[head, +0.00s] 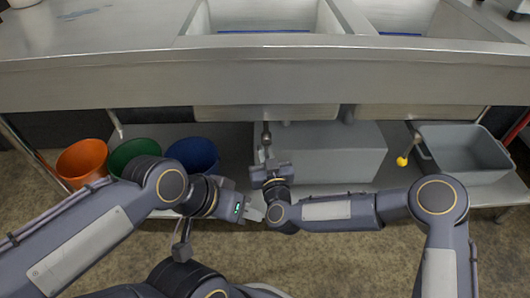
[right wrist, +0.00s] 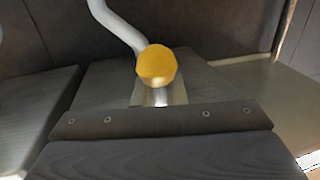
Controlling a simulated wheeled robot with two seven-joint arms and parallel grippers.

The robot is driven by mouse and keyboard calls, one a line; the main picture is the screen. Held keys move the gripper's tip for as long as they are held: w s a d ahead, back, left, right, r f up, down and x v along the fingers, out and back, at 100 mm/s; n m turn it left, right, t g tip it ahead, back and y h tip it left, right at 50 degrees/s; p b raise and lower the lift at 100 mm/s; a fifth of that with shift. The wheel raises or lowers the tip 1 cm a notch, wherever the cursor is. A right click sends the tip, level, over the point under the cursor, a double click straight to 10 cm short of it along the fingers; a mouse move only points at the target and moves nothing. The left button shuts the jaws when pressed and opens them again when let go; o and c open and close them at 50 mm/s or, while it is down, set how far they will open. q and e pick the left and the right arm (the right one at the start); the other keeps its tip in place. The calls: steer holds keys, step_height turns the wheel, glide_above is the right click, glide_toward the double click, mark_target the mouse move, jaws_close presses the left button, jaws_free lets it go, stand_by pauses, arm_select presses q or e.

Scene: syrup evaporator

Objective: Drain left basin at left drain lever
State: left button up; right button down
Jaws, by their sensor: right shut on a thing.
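A second basin (head: 400,33) is at right, with another yellow-knobbed lever (head: 402,160) below it. Orange (head: 82,160), green (head: 133,152) and blue (head: 195,153) buckets stand on the lower shelf at left. A grey box (head: 335,150) and an open grey tub (head: 468,175) are farther right.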

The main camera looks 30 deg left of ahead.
steer(key=shift+d, duration=0.1)
stand_by(0.3)
steer(key=w+d+r+n+h+p, duration=0.3)
steer(key=w+d+r+n+p, duration=0.1)
steer(key=n, duration=1)
steer(key=shift+d+r+h+p, duration=0.3)
steer(key=shift+d+r+p, duration=0.7)
steer(key=shift+p, duration=0.65)
steer(key=shift+d+f, duration=0.1)
steer(key=shift+f, duration=0.05)
steer(key=c, duration=1.5)
jaws_free()
steer(key=shift+s, duration=0.1)
